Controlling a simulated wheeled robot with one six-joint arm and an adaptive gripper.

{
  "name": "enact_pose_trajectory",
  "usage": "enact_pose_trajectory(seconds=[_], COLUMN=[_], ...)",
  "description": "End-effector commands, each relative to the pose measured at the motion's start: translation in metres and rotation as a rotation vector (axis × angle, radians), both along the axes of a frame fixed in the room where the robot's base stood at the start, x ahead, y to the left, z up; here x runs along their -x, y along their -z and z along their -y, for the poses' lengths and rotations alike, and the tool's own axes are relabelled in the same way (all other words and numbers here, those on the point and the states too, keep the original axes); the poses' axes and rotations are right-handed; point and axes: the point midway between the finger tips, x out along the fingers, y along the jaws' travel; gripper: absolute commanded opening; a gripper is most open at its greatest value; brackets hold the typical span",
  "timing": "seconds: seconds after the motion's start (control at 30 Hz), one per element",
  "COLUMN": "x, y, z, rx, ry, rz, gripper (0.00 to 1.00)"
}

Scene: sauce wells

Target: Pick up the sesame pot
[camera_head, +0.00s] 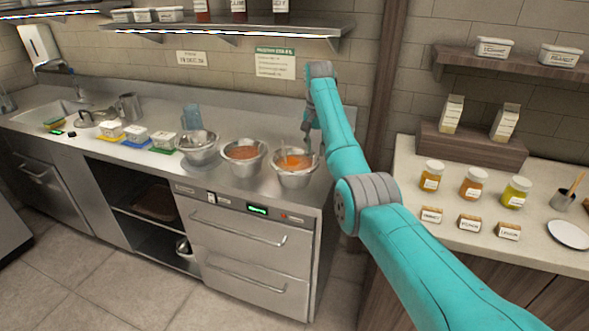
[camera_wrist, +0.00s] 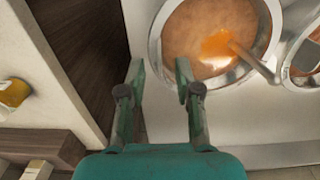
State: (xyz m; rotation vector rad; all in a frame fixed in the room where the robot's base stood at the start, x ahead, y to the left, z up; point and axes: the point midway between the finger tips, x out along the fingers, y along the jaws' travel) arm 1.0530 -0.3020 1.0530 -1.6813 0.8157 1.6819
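Small pots that could include the sesame pot stand in several places, and their labels are too small to read for sure. Three white tubs, the left (camera_head: 110,129), middle (camera_head: 135,135) and right (camera_head: 164,142), stand on coloured mats on the steel counter. On the right counter stand three jars: a yellow jar (camera_head: 432,176), an amber jar (camera_head: 472,184) and a green-yellow jar (camera_head: 516,193). My gripper (camera_wrist: 160,72) is open and empty, above and beside the right steel bowl (camera_head: 295,178). That bowl holds orange sauce and a spoon (camera_wrist: 252,63).
Two more steel bowls, a middle one (camera_head: 245,172) and a left one (camera_head: 199,153), stand left of the right bowl. A dark post (camera_head: 388,80) separates the two counters. White tubs sit on the right wall shelf (camera_head: 510,65). A white plate (camera_head: 569,234) lies far right.

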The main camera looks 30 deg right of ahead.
Motion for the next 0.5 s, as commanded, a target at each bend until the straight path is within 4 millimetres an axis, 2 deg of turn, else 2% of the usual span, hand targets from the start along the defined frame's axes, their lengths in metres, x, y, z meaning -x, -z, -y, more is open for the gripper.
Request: enact_pose_trajectory(seconds=[0.2, 0.47, 0.5], x=[0.0, 0.0, 0.0], y=[0.031, 0.035, 0.035], z=[0.001, 0.001, 0.001], rx=[0.0, 0.001, 0.0], ry=[0.004, 0.005, 0.005], rz=[-0.001, 0.001, 0.0], gripper=[0.33, 0.33, 0.28])
